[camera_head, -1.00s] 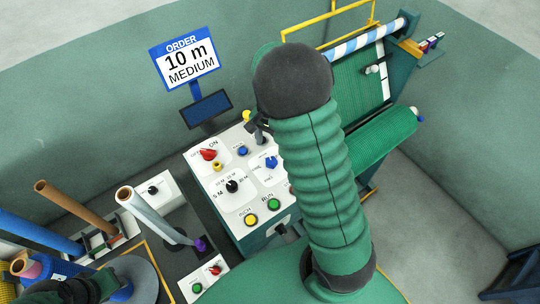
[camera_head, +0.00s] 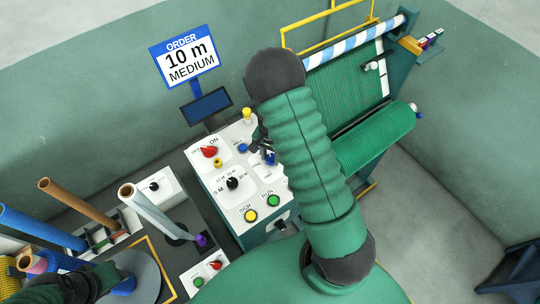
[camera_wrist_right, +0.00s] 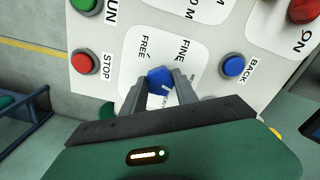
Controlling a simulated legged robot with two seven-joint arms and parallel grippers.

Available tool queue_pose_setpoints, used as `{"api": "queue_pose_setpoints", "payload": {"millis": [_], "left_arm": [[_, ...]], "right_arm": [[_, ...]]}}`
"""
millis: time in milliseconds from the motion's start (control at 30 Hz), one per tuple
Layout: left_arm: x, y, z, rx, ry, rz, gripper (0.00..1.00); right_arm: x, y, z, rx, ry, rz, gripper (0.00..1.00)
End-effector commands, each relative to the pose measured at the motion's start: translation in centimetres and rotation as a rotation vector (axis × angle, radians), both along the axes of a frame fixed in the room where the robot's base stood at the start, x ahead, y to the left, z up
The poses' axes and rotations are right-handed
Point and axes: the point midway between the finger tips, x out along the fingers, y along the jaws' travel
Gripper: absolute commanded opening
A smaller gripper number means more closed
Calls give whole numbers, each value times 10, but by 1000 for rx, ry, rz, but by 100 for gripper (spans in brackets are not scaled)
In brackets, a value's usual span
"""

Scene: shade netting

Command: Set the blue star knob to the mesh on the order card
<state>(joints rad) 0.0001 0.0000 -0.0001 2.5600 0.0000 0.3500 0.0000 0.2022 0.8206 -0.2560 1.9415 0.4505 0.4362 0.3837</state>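The order card (camera_head: 185,62) reads "10 m MEDIUM" on a post behind the panel. The blue star knob (camera_head: 269,157) sits on the white control panel (camera_head: 226,203), partly covered by my right arm and gripper in the head view. In the right wrist view the knob (camera_wrist_right: 159,80) is between the two fingers of my right gripper (camera_wrist_right: 160,84). The fingers stand on both sides of it; whether they touch it is unclear. "FINE" and "FREE" labels show near it; another label is largely hidden by a finger. My left arm (camera_head: 65,288) shows at lower left, its fingers unclear.
Close to the knob are a blue BACK button (camera_wrist_right: 233,66), a red STOP button (camera_wrist_right: 85,63) and a green RUN button (camera_head: 273,200). A red switch (camera_head: 209,151) and a black length dial (camera_head: 232,184) share the panel. A green netting roll (camera_head: 377,140) stands to the right.

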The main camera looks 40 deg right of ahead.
Motion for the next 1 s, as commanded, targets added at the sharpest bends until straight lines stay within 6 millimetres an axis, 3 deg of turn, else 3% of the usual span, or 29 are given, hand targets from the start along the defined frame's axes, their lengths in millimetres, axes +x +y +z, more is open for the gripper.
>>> {"api": "queue_pose_setpoints", "payload": {"millis": [33,200,333,533,767,800,967,1000], "left_arm": [[0,0,0,0,0,0,36],[0,0,0,0,0,0,36],[0,0,-3,0,0,0,36],[0,0,-17,0,0,0,36],[0,0,-15,0,0,0,36],[0,0,-15,0,0,0,36],[0,0,-15,0,0,0,36],[0,0,-15,0,0,0,36]], "right_arm": [[1,1,0,0,-2,1,23],[2,0,0,-1,-4,1,1],[2,0,-1,-2,-4,25,0],[3,-1,-1,-2,-6,263,0],[4,-1,1,-3,-5,282,0],[4,-1,1,-3,-5,282,36],[3,-1,1,-1,-4,281,57],[3,0,1,0,-4,280,57]]}}
